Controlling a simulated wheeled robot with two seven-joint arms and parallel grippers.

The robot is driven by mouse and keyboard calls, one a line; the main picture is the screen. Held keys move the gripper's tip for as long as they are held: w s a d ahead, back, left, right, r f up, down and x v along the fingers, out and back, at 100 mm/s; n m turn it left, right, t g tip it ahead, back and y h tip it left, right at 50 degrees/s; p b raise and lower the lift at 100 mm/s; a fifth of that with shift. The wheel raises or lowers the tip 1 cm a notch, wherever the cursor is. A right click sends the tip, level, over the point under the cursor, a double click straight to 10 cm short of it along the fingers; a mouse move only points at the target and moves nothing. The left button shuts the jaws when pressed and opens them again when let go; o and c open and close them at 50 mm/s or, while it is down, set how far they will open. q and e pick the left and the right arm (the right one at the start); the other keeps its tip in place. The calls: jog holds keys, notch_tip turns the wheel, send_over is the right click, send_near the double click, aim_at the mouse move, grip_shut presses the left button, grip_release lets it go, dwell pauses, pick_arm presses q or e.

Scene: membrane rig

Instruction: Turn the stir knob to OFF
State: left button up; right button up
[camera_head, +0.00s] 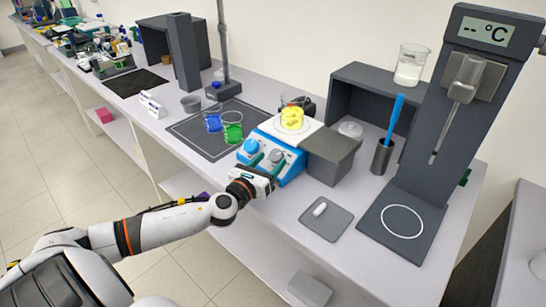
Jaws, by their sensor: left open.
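The blue hotplate stirrer (294,168) stands on the bench with a white top plate and two round knobs on its front. The left knob (251,146) is blue and the right knob (277,156) is grey. A beaker of yellow liquid (292,118) stands on the plate. My left gripper (264,161) is open right in front of the knobs, with its green-tipped fingers near them. I cannot tell whether a finger touches a knob. Knob markings are too small to read. My right gripper is not in view.
A grey box (331,156) stands against the stirrer's right side. Beakers of blue (212,122) and green (232,134) liquid stand left on a dark mat (190,130). A grey pad (326,219) with a white stir bar lies right, beside a tall dark stand (456,110) with a display.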

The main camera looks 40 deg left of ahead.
aim_at(276, 156)
pick_arm(q)
jog(key=shift+w, duration=1.2)
jog(key=c, duration=1)
jog(key=shift+r+n+y+p, duration=0.15)
jog(key=shift+n+y+p, duration=0.2)
jog(key=shift+p, duration=0.25)
jog(key=n+y+p, duration=0.2)
jog(key=n+g+y+p, duration=0.1)
jog(key=n+y+p, duration=0.1)
jog(key=shift+w+d+r+n+g+p, duration=0.1)
jog(key=shift+d+r+n+g+p, duration=0.1)
jog(key=shift+n+g+p, duration=0.15)
jog(key=n+g+y+p, duration=0.2)
jog(key=n, duration=0.1)
jog(key=shift+d+n+y+p, duration=0.1)
jog(key=shift+n+y+p, duration=0.15)
jog(key=shift+n+p, duration=0.15)
jog(key=shift+w+f+n+g+y+p, duration=0.1)
jog(key=shift+n+g+y+p, duration=0.65)
jog(key=shift+n+g, duration=0.4)
